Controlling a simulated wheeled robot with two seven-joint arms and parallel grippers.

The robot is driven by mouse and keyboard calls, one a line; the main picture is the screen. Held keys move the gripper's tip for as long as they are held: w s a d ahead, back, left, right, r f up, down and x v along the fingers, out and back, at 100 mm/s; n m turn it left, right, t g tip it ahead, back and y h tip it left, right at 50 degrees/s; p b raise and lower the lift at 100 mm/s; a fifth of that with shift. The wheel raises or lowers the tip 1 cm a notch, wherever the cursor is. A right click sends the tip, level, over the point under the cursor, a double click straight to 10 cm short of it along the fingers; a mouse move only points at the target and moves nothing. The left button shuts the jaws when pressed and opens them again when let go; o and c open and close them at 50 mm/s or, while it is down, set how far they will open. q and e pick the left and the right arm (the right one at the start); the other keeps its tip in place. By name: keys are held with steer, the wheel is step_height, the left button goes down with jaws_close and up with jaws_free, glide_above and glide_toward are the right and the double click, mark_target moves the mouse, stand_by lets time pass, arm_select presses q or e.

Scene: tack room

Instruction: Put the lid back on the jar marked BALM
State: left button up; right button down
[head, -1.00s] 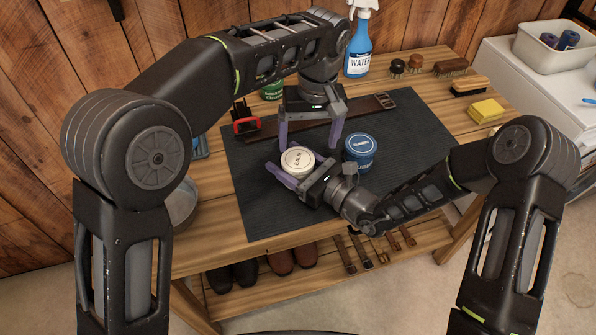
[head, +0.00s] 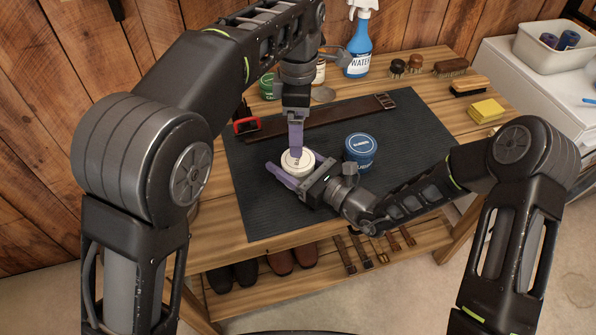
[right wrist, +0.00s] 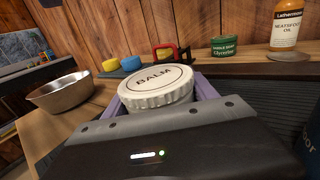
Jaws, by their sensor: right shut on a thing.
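A cream ribbed lid with BALM on its top (head: 297,163) is at the front left of the dark mat; the right wrist view shows it close up (right wrist: 158,88). My right gripper (head: 291,178) is shut, with its purple fingers on either side just below the lid, around the balm jar. The jar's body is hidden by the gripper, so I cannot tell how the lid is seated. My left gripper (head: 296,154) points down over the lid in the head view. It is seen edge-on, so its opening and any contact are unclear.
A blue lidded jar (head: 360,151) stands just right on the mat (head: 410,130). A brown strap (head: 330,118) lies behind. A blue spray bottle (head: 358,45), brushes (head: 450,67) and a yellow sponge (head: 486,111) line the back. A metal bowl (right wrist: 60,93) stands left.

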mark_target(298, 170)
arm_select(q)
steer(key=shift+f, duration=4)
steer(key=c, duration=1.5)
steer(key=m, duration=0.7)
steer(key=shift+m, duration=0.4)
steer(key=m, duration=0.8)
steer(key=shift+m, duration=0.3)
steer(key=o, duration=1.6)
steer(key=shift+c, duration=0.2)
